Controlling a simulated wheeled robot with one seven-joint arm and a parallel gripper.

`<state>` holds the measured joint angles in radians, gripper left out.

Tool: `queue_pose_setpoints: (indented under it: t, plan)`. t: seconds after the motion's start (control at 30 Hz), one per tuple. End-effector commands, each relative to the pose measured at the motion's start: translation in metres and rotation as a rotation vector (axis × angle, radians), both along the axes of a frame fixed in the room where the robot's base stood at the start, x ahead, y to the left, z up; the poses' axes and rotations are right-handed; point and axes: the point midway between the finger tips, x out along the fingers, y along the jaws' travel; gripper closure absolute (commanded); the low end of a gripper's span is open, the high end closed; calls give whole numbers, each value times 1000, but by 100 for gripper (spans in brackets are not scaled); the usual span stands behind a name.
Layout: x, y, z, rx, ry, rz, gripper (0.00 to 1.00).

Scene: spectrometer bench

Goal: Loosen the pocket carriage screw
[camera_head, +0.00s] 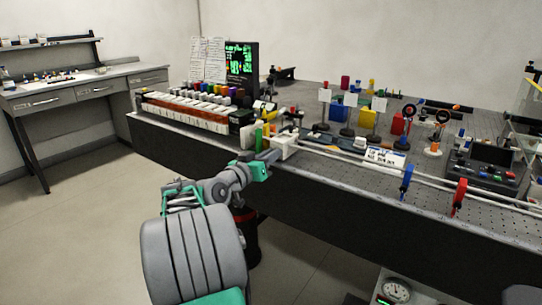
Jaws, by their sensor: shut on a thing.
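My gripper (272,155) is at the front edge of the bench, at the end of my outstretched arm. It is shut at the near side of a small white block (285,145), which looks like the pocket carriage at the left end of the pale double rails (345,160). The pocket carriage screw is too small and too covered by my gripper to make out; the jaws appear to be closed on it. I cannot tell how far the screw is turned.
A green upright cylinder (258,139) stands close left of my gripper. A long rack of coloured pieces (190,108) lies further left. The floor (90,220) at left is clear.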

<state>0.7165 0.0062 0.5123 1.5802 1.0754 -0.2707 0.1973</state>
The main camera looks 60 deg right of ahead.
Motion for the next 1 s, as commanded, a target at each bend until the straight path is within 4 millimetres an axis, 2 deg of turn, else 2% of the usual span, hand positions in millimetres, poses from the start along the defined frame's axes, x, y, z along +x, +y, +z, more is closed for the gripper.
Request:
queue_pose_setpoints:
  t: [0.47,0.67,1.0]
  plan:
    - [0,0,1,11,63,0,100]
    - [0,0,2,30,184,0,100]
    - [0,0,4,79,490,1,100]
